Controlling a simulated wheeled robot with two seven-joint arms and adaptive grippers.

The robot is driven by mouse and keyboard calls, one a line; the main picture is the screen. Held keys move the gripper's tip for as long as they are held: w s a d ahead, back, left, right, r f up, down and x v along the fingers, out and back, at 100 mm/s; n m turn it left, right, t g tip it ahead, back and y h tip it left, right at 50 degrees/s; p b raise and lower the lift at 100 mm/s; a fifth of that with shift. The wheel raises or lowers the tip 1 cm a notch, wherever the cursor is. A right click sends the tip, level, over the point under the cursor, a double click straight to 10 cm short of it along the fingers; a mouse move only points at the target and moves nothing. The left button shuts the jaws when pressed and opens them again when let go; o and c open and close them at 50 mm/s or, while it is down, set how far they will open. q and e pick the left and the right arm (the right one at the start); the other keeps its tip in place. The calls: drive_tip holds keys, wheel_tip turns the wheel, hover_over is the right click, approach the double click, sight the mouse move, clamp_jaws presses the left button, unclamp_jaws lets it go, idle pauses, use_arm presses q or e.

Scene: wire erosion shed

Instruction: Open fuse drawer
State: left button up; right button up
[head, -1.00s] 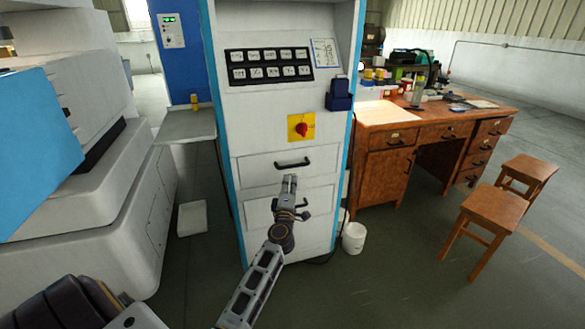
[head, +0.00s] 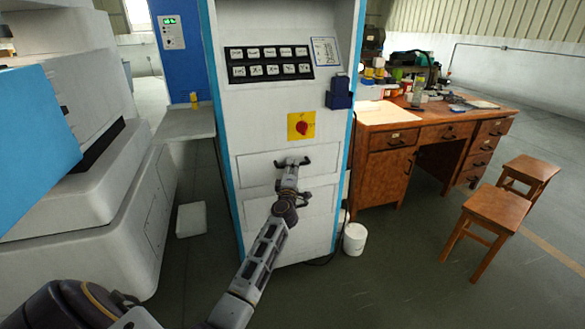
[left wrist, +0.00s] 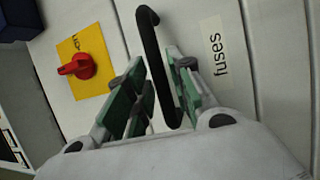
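The fuse drawer (head: 252,167) is a pale front panel on the white cabinet, below the red knob. It looks shut, flush with the cabinet. Its black bar handle (head: 307,161) is partly covered by my left gripper (head: 290,163) in the head view. In the left wrist view the handle (left wrist: 150,35) runs between the green-padded fingers of my left gripper (left wrist: 157,82), beside a "fuses" label (left wrist: 211,50). The fingers are apart, one on each side of the bar, with a visible gap on one side. My right gripper is not in view.
A red knob on a yellow plate (head: 301,126) sits just above the drawer. A second panel lies below it. A white bucket (head: 354,239) stands at the cabinet's lower right. A wooden desk (head: 425,140) and stools (head: 492,212) stand to the right, on open floor.

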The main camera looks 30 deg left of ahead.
use_arm(q)
drive_tip(key=shift+x, duration=0.8)
clamp_jaws()
